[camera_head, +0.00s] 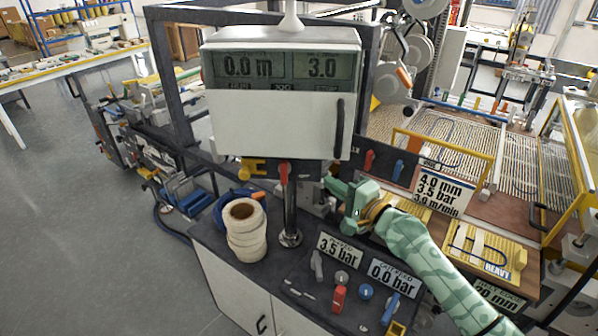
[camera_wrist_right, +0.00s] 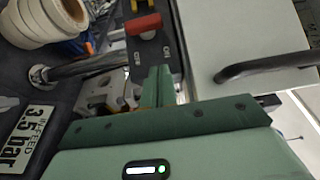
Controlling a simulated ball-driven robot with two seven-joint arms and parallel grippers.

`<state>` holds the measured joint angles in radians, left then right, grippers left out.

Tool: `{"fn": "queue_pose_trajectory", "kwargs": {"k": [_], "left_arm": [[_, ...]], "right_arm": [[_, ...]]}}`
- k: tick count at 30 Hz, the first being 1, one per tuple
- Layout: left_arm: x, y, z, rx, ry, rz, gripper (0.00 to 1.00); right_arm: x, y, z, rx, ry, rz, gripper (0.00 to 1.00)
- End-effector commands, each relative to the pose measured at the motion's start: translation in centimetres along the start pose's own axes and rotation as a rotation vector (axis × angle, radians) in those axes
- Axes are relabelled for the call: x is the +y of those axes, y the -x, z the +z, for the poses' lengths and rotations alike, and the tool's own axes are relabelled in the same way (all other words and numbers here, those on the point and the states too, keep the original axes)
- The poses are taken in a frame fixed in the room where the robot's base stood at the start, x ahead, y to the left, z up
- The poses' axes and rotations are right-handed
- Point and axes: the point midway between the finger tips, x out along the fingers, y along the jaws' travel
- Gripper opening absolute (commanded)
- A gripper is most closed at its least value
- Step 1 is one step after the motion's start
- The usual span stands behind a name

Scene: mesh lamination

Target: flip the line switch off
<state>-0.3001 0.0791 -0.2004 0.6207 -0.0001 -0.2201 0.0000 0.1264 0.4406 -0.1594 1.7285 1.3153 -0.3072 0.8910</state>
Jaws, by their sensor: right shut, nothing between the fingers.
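The line switch, a red handle (camera_head: 283,173) on a dark plate, is below the white display cabinet (camera_head: 278,122) in the head view. In the right wrist view the red handle (camera_wrist_right: 143,24) is at the top, above small labels that seem to read ON and OFF; its setting I cannot tell. My right gripper (camera_head: 330,184) is shut and empty, to the right of the handle. In the wrist view its closed fingers (camera_wrist_right: 158,80) point toward the dark plate, below the handle and apart from it in the picture. My left gripper is not in view.
A stack of white rolls (camera_head: 246,240) stands left of a metal post (camera_head: 290,238). The cabinet's dark bar handle (camera_wrist_right: 265,66) is close to the right of my fingers. Gauge signs (camera_head: 339,250), knobs and a red lever (camera_head: 338,298) are on the console in front.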

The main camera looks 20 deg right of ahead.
Motion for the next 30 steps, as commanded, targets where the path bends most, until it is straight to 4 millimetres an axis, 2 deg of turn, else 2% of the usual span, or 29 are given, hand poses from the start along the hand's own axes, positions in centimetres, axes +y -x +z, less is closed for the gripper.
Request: {"fn": "queue_pose_trajectory", "kwargs": {"k": [6, 9, 12, 18, 30], "left_arm": [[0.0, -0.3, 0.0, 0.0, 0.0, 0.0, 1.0], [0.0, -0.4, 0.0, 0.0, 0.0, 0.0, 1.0], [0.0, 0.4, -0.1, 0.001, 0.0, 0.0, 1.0], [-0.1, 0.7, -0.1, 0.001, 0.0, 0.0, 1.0], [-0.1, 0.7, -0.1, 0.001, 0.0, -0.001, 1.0]], "right_arm": [[0.0, -4.9, 0.0, 0.0, -0.002, -0.002, 0.0], [0.0, -6.8, 0.3, -0.002, -0.002, -0.001, 0.0], [-0.2, -7.8, 1.5, -0.002, -0.001, 0.001, 0.0], [0.0, -8.9, 2.7, -0.002, 0.0, 0.001, 0.0], [0.1, -9.1, 2.9, -0.001, 0.002, 0.002, 0.0]]}}
